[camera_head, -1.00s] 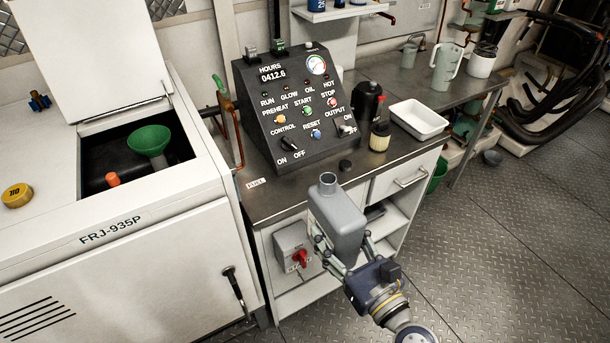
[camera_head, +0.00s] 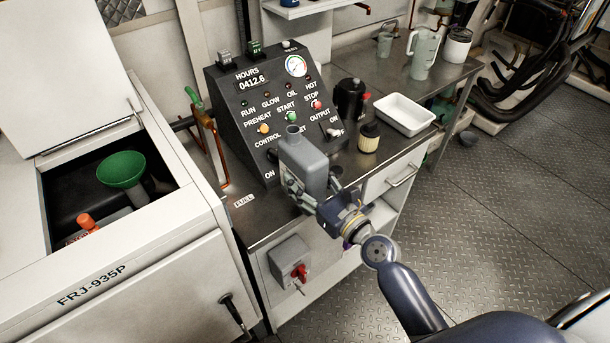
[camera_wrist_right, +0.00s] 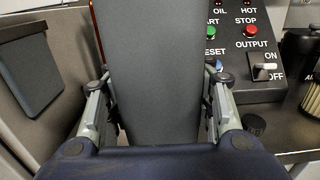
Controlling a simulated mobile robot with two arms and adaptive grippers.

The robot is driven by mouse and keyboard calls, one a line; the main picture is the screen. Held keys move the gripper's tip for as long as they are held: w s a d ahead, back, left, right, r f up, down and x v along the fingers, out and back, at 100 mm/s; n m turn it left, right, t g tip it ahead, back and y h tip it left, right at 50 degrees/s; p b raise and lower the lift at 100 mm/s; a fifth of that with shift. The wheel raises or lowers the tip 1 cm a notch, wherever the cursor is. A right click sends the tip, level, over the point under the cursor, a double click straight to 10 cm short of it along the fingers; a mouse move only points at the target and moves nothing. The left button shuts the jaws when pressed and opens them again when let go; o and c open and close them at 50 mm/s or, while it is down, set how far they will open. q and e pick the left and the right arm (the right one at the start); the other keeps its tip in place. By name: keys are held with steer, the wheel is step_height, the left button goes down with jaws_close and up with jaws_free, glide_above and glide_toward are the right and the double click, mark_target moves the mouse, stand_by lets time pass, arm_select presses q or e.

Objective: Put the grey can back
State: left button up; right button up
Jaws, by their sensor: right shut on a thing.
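The grey can (camera_head: 300,160), with a short open neck on top, is upright in my right gripper (camera_head: 310,192). The gripper is shut on the can. In the right wrist view the can (camera_wrist_right: 150,70) fills the middle, with a finger on each side. In the head view the can appears over the metal counter (camera_head: 265,222), in front of the sloped control panel (camera_head: 228,100). I cannot tell whether its base touches the counter; the gripper hides it. A FUEL label (camera_head: 244,200) lies on the counter, left of the can. My left gripper is not in view.
A white generator box (camera_head: 150,285) with an open lid and green funnel (camera_head: 122,169) stands left. A copper pipe (camera_head: 214,150) rises beside the panel.

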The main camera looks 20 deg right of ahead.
steer(key=w, duration=0.2)
steer(key=w+d, duration=0.1)
steer(key=w, duration=0.1)
steer(key=shift+d+f, duration=0.15)
steer(key=shift+f, duration=0.05)
step_height(320, 180, down, 3)
steer(key=shift+f+b, duration=0.1)
steer(key=shift+b, duration=1.1)
steer(key=shift+f, duration=0.2)
steer(key=o, duration=1.2)
steer(key=shift+f+b, duration=0.15)
steer(key=shift+b, duration=0.15)
steer(key=o, duration=0.4)
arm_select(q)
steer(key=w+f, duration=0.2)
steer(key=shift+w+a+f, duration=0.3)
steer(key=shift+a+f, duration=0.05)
arm_select(e)
steer(key=shift+o, duration=0.2)
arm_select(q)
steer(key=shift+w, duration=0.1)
